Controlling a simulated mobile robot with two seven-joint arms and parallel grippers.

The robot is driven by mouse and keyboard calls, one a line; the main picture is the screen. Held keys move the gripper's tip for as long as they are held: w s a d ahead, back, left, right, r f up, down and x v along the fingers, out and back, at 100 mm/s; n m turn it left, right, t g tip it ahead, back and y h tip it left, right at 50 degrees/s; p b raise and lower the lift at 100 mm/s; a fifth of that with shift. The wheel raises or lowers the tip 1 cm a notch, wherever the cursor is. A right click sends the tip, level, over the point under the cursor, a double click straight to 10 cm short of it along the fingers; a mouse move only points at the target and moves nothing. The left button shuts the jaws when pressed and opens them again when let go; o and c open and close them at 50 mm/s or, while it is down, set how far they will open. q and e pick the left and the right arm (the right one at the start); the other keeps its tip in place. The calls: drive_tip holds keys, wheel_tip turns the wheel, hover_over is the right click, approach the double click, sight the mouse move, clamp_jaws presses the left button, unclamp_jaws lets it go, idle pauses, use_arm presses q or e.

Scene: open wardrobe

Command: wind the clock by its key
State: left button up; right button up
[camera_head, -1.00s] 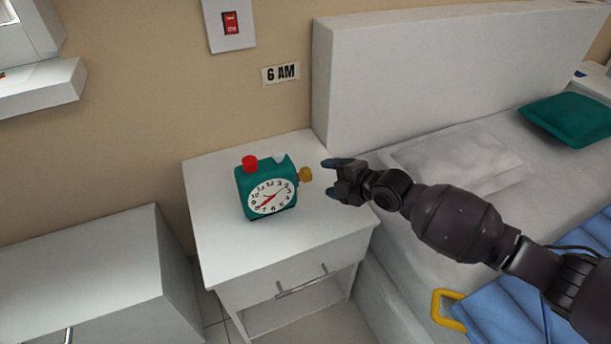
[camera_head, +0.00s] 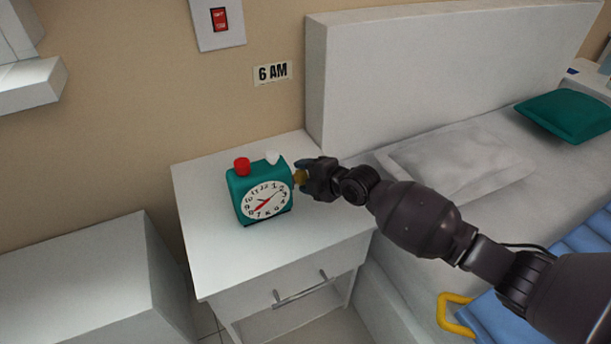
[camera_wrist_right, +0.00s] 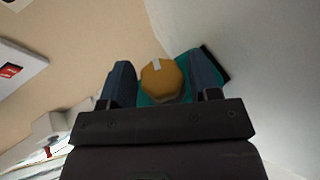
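The teal alarm clock (camera_head: 240,184) stands upright on the white nightstand (camera_head: 215,255). It has a white dial (camera_head: 266,200) with a red hand, and a red button (camera_head: 241,166) and a white button (camera_head: 272,157) on top. Its mustard-yellow key (camera_head: 300,177) sticks out of the right side. My right gripper (camera_head: 305,175) is at the key. In the right wrist view, the key (camera_wrist_right: 162,80) lies between the two fingers, with narrow gaps on both sides, so the gripper looks open around it. My left gripper is not in view.
A "6 AM" sign (camera_head: 272,72) and a red switch (camera_head: 219,19) are on the wall. The bed's white headboard (camera_head: 400,85) stands right of the nightstand. A white cabinet (camera_head: 75,270) is at left. The nightstand top in front of the clock is clear.

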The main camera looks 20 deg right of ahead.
drive_tip(key=c, duration=0.7)
drive_tip(key=shift+o, duration=0.2)
drive_tip(key=shift+r, duration=0.15)
drive_tip(key=shift+g+p, duration=0.3)
drive_tip(key=shift+g, duration=0.1)
drive_tip(key=shift+w+r+m+g+h, duration=0.15)
drive_tip(key=shift+m+g+h, duration=0.15)
drive_tip(key=shift+g, duration=0.4)
drive_tip(key=g, duration=0.3)
drive_tip(key=shift+m+p, duration=0.35)
drive_tip(key=shift+m, duration=0.05)
drive_tip(key=g, duration=0.3)
drive_tip(key=m+g, duration=0.1)
drive_tip(key=g, duration=0.1)
drive_tip(key=shift+a+f+h+b, duration=0.1)
drive_tip(key=shift+f+h+b, duration=0.25)
drive_tip(key=shift+h+b, duration=0.05)
drive_tip(key=shift+m+g+b, duration=0.4)
drive_tip(key=shift+g+b, duration=0.05)
drive_tip(key=shift+g, duration=1.25)
drive_tip(key=shift+r, duration=0.1)
